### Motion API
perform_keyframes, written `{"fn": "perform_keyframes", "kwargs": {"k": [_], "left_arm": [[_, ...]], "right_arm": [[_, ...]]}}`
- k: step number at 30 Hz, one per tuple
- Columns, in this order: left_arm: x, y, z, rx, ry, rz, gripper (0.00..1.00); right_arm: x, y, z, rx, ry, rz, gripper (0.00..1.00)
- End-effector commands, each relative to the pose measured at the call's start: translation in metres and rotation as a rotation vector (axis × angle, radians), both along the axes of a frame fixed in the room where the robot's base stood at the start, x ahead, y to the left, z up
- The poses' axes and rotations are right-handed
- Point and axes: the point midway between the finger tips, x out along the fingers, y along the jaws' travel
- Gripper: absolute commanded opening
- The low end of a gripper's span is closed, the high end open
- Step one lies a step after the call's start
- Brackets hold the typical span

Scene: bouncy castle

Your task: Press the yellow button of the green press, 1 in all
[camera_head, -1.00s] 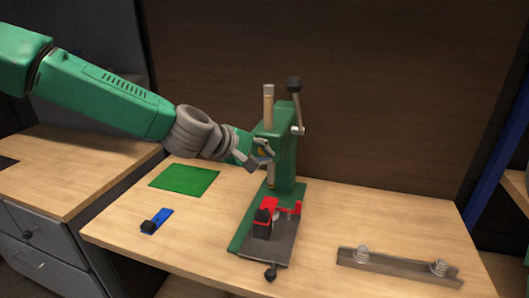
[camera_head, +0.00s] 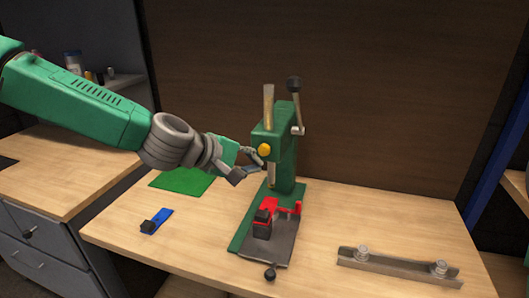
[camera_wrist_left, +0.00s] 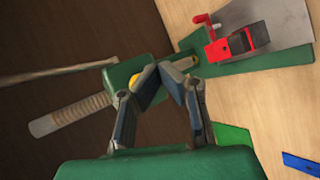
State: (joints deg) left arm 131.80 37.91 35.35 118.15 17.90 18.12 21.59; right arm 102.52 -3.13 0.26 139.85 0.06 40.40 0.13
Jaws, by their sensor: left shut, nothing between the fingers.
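The green press (camera_head: 285,150) stands upright on the wooden table, with a yellow button (camera_head: 264,149) on the front of its head. The press also shows in the left wrist view (camera_wrist_left: 120,76), where the button (camera_wrist_left: 136,80) is partly hidden behind a finger. My left gripper (camera_head: 256,163) is shut and empty. Its fingertips (camera_wrist_left: 168,66) are just left of and below the button in the head view. I cannot tell whether they touch the press. A red and black fixture (camera_head: 264,222) sits on the press base. My right gripper is not in view.
A green mat (camera_head: 181,181) and a small blue and black piece (camera_head: 155,221) lie left of the press. A metal bar with two bolts (camera_head: 398,267) lies at the right. A lever with a dark knob (camera_head: 294,84) rises from the press top. The table between is clear.

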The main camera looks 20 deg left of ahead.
Motion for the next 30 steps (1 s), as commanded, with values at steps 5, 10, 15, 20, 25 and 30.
{"fn": "perform_keyframes", "kwargs": {"k": [5,10,15,20,25,30], "left_arm": [[-0.016,0.001,0.0,0.0,0.001,0.0,0.0],[-0.022,0.001,0.0,0.0,0.0,0.001,0.0],[-0.022,0.0,0.0,0.001,0.0,0.001,0.0],[-0.022,0.0,0.0,0.001,0.0,0.001,0.0],[-0.022,0.001,0.0,0.001,0.0,0.001,0.0],[-0.029,-0.001,-0.022,0.038,0.018,-0.018,0.0]], "right_arm": [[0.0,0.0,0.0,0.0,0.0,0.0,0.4],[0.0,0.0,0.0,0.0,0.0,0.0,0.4],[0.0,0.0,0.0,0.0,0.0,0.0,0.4],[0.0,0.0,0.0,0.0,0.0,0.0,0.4],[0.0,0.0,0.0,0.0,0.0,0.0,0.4],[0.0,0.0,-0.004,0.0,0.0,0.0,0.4]]}}
